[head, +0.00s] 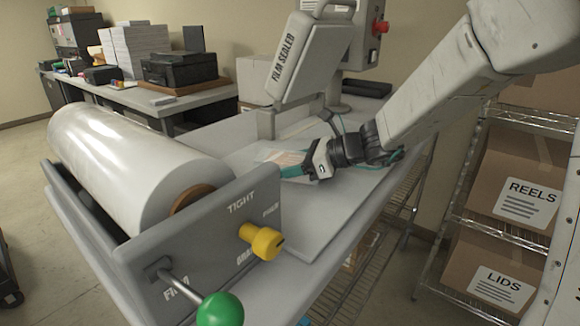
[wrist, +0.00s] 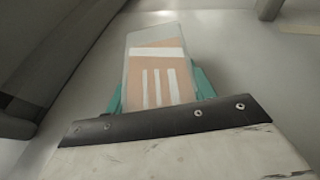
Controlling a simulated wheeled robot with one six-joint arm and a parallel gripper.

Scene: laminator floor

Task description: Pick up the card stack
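The card stack (wrist: 157,78) is a tan, flat piece with white bars and a pale, clear-looking far end. In the head view the card stack (head: 284,157) lies low over the grey work surface by the film sealer, partly behind my gripper. My gripper (head: 290,172) reaches down to it from the right. In the wrist view my gripper's teal fingers (wrist: 158,93) stand apart, one on each side of the stack, close to its edges. I cannot tell whether they press on it. The stack's near end is hidden by the gripper body.
The film sealer (head: 290,58) stands just behind the card stack. A large film roll (head: 140,165) in a grey holder, with a yellow knob (head: 262,240) and a green-balled lever (head: 220,309), fills the left front. A wire rack with boxes (head: 518,172) stands right. Grey surface (head: 310,215) is clear in front.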

